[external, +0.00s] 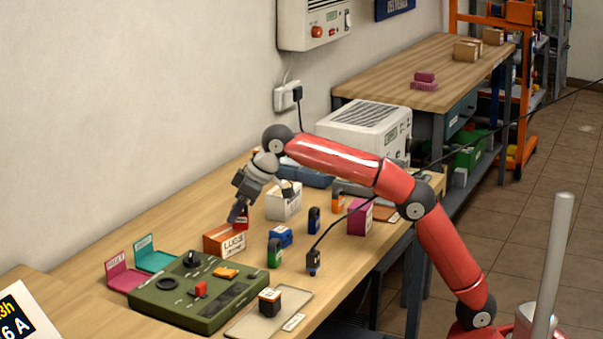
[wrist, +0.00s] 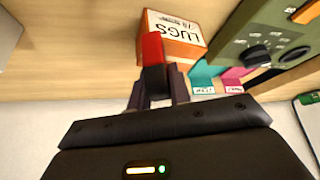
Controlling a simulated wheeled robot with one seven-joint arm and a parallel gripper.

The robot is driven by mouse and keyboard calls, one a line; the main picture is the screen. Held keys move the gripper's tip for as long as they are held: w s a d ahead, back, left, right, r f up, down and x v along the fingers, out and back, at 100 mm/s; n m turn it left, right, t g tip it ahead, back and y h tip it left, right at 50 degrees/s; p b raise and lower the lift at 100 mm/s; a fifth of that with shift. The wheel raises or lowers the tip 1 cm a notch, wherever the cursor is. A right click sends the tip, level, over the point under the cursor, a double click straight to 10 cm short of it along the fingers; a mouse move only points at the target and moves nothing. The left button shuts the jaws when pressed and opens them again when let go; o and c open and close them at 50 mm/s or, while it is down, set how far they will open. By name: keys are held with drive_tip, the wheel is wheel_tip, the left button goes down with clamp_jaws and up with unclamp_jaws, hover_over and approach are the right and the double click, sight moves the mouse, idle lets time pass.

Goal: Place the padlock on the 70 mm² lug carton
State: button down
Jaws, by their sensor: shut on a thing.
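My gripper (external: 238,213) is shut on a red padlock (wrist: 153,48), which juts out from between the fingers (wrist: 157,92) in the wrist view. In the external view the red padlock (external: 243,219) shows as a small red patch at the fingertips. I cannot tell whether the padlock touches the carton.
A white box (external: 283,205) stands behind.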

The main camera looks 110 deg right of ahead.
drive_tip(key=c, duration=1.7)
unclamp_jaws()
drive_tip(key=shift+f, duration=0.15)
drive_tip(key=shift+c, duration=0.2)
drive_tip(key=o, duration=0.4)
drive_tip(key=shift+o, duration=0.2)
drive_tip(key=shift+s+a+r, duration=0.1)
drive_tip(key=shift+s+r, duration=0.05)
drive_tip(key=shift+r, duration=0.45)
drive_tip(key=v, duration=1.1)
drive_tip(key=shift+p, duration=0.45)
drive_tip(key=shift+a, duration=0.1)
